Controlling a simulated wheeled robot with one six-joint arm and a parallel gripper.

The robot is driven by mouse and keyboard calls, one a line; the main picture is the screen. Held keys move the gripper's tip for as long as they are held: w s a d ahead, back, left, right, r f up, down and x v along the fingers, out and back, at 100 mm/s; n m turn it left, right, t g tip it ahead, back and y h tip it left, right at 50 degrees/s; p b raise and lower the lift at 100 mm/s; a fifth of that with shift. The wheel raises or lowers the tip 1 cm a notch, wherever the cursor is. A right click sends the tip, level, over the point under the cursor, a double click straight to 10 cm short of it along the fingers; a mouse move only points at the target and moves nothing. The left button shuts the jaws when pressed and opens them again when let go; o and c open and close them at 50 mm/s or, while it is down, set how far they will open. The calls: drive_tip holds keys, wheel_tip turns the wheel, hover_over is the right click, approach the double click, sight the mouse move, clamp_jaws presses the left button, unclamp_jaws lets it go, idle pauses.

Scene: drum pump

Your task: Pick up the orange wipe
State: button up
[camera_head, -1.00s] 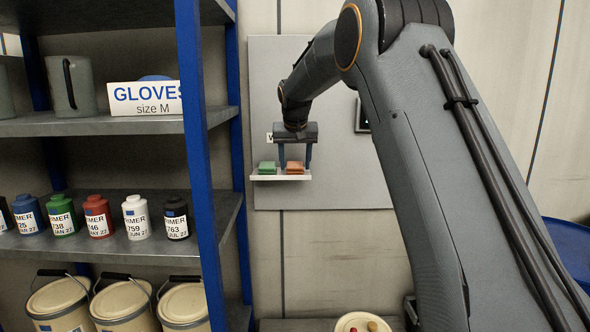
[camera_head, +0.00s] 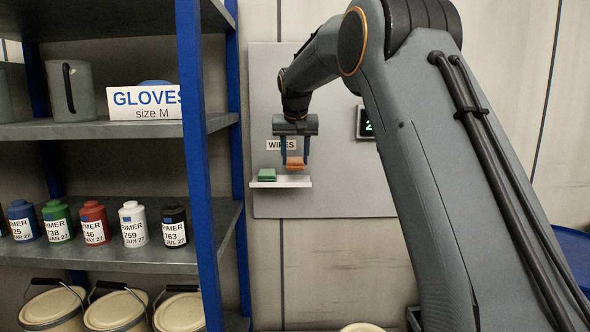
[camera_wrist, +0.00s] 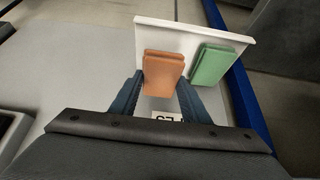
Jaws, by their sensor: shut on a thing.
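The orange wipe (camera_head: 295,163) is a small folded block held between the two fingers of my gripper (camera_head: 295,160). In the head view it hangs a little above the small white shelf (camera_head: 291,183). The wrist view shows the orange wipe (camera_wrist: 163,71) between the blue fingers of my gripper (camera_wrist: 160,92), which press on its sides. A green wipe (camera_head: 267,174) lies on the left part of the shelf, apart from my gripper; it also shows in the wrist view (camera_wrist: 212,64).
A grey wall panel (camera_head: 345,190) carries the shelf, a WIPES label (camera_head: 281,145) and a dark display (camera_head: 364,123). At left, a blue-framed rack (camera_head: 200,160) holds primer bottles (camera_head: 133,224), a gloves box (camera_head: 146,100), a jug (camera_head: 71,90) and buckets (camera_head: 118,310).

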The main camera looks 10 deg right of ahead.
sight(295, 159)
wheel_tip(295, 159, up, 3)
drive_tip(key=shift+s+b, duration=0.1)
drive_tip(key=shift+b, duration=0.3)
drive_tip(key=s+a+b, duration=0.2)
drive_tip(key=s, duration=0.7)
drive_tip(key=s+a+b, duration=0.1)
drive_tip(key=s+b, duration=0.2)
drive_tip(key=s, duration=0.7)
drive_tip(key=shift+a, duration=0.4)
